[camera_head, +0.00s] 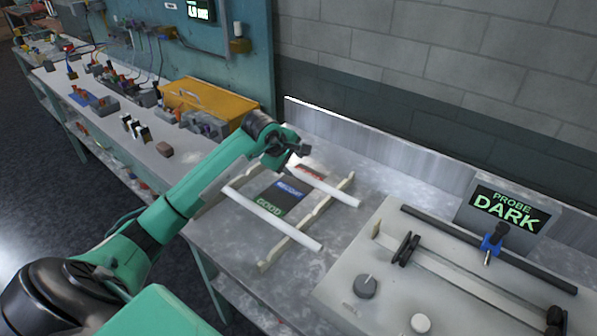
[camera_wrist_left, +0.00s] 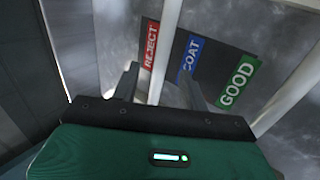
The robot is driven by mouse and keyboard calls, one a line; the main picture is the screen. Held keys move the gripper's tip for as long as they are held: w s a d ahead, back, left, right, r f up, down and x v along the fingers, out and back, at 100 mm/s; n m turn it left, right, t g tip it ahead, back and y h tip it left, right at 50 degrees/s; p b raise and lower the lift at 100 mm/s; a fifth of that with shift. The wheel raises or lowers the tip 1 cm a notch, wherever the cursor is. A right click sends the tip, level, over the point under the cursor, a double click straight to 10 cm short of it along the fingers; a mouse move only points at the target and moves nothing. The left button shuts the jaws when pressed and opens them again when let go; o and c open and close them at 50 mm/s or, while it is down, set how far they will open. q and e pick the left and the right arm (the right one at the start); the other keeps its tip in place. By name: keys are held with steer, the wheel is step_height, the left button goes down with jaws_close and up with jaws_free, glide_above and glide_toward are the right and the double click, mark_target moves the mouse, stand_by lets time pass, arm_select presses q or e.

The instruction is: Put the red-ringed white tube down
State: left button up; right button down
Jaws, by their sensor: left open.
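Two plain white tubes lie across the notched rails of a rack (camera_head: 275,252). The far tube (camera_head: 335,190) runs from under my left gripper (camera_head: 298,152) toward the right rail. In the left wrist view this tube (camera_wrist_left: 166,45) passes between the fingers of my left gripper (camera_wrist_left: 160,84), which is open around it. The near tube (camera_head: 272,218) lies apart, over the GOOD side, and shows at the right of the wrist view (camera_wrist_left: 295,88). I cannot make out a red ring on either tube. My right gripper is not in view.
A bench device (camera_head: 440,290) with knobs and a PROBE DARK display (camera_head: 508,209) stands at right. A metal back wall (camera_head: 380,150) bounds the table.

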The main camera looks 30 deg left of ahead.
arm_select(q)
steer(key=v, duration=0.4)
steer(key=shift+s+r+b, duration=0.2)
steer(key=shift+r+b, duration=0.1)
stand_by(0.7)
